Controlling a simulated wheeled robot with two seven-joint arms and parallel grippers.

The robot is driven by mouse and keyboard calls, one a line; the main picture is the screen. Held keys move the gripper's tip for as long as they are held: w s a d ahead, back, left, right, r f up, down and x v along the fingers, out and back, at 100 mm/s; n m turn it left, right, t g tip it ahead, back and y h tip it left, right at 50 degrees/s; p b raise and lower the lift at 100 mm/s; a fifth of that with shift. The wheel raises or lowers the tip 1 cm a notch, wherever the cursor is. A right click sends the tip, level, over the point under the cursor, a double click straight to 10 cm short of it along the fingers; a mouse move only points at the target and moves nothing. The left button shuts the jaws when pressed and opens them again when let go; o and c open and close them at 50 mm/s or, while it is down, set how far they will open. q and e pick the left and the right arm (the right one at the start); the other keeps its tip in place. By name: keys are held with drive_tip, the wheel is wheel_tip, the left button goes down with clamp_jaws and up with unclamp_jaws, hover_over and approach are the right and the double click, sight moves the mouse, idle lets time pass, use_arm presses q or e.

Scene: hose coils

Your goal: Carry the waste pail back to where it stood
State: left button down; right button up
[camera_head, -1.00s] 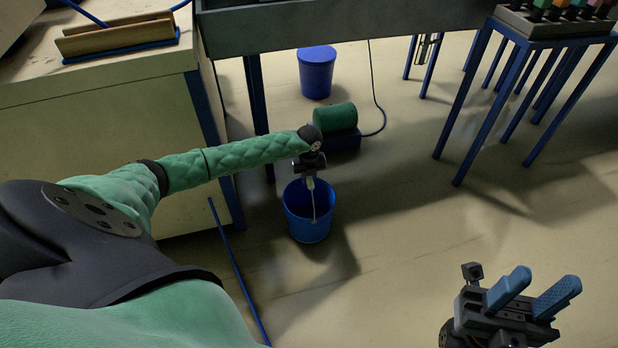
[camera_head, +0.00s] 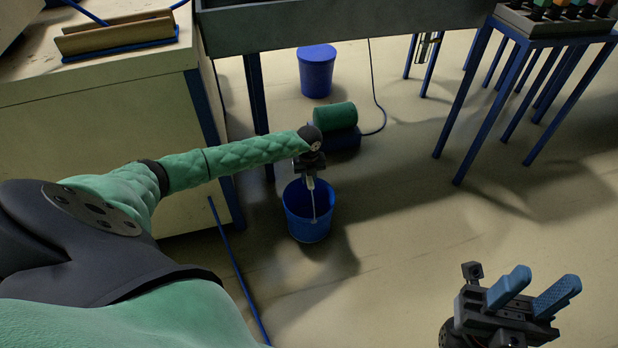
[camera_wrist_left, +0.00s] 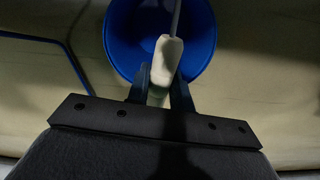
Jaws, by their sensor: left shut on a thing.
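The waste pail is a blue open-topped bucket (camera_head: 308,222) below the end of my left arm in the head view. It also fills the top middle of the left wrist view (camera_wrist_left: 120,35). My left gripper (camera_head: 310,180) is shut on the pail's pale handle grip (camera_wrist_left: 166,60), with a thin bail running from it across the pail's mouth. The pail looks upright; I cannot tell whether its base touches the floor. My right gripper (camera_head: 532,292) is open and empty at the lower right, its blue fingers apart.
A second blue bucket (camera_head: 317,72) stands under the grey bench (camera_head: 345,25). A green cylindrical unit (camera_head: 335,116) with a cord sits behind the pail. A cabinet (camera_head: 100,135) is at left, a blue-legged stand (camera_head: 545,42) at upper right. Floor right of the pail is clear.

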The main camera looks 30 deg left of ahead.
use_arm(q)
drive_tip(key=shift+f, duration=0.4)
idle(0.9)
drive_tip(key=c, duration=1.1)
unclamp_jaws()
drive_tip(key=shift+c, duration=0.2)
drive_tip(key=shift+f, duration=0.1)
drive_tip(key=shift+r+p, duration=2.75)
drive_tip(key=shift+r, duration=1.35)
wheel_tip(320, 180, up, 8)
drive_tip(key=shift+f+p, duration=0.15)
drive_tip(key=shift+p, duration=0.15)
